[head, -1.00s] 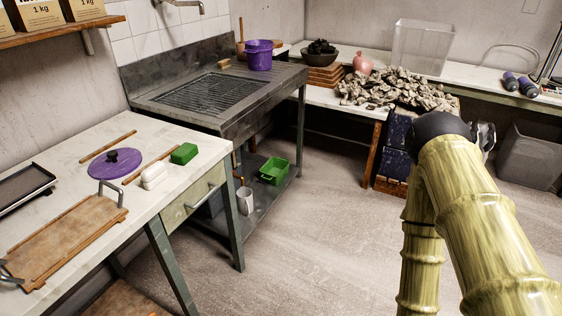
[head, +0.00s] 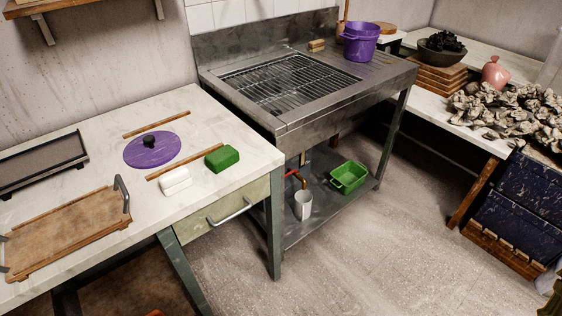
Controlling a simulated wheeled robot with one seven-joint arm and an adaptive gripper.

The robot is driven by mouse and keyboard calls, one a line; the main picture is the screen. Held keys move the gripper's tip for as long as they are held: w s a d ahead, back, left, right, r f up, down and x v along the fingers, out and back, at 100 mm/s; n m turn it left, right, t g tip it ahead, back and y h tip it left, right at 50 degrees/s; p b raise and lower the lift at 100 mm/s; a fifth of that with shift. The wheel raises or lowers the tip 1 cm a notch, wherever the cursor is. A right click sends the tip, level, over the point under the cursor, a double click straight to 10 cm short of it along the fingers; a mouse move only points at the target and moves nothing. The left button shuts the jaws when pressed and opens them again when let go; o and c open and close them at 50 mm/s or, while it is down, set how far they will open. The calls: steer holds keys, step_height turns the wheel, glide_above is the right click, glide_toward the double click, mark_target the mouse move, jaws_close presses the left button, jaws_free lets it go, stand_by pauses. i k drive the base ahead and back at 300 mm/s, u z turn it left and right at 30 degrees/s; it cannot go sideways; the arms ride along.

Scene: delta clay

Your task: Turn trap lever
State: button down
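A small red and brass-coloured fitting (head: 300,179) shows below the metal sink (head: 300,118), just above a white cup (head: 303,205). It may be the trap lever, but it is small and partly hidden, so its exact shape and position cannot be told. The sink stands on a dark metal frame with a lower shelf (head: 325,220). My gripper is not in view.
A green bin (head: 349,177) stands on the lower shelf, right of the cup. A drawer handle (head: 229,211) juts from the left table (head: 235,110). A dark blue crate (head: 520,210) stands at right. The floor (head: 385,245) between is clear.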

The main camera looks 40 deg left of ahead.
mark_target(296, 172)
steer(key=u, duration=0.6)
steer(key=i, duration=0.85)
steer(key=u, duration=0.75)
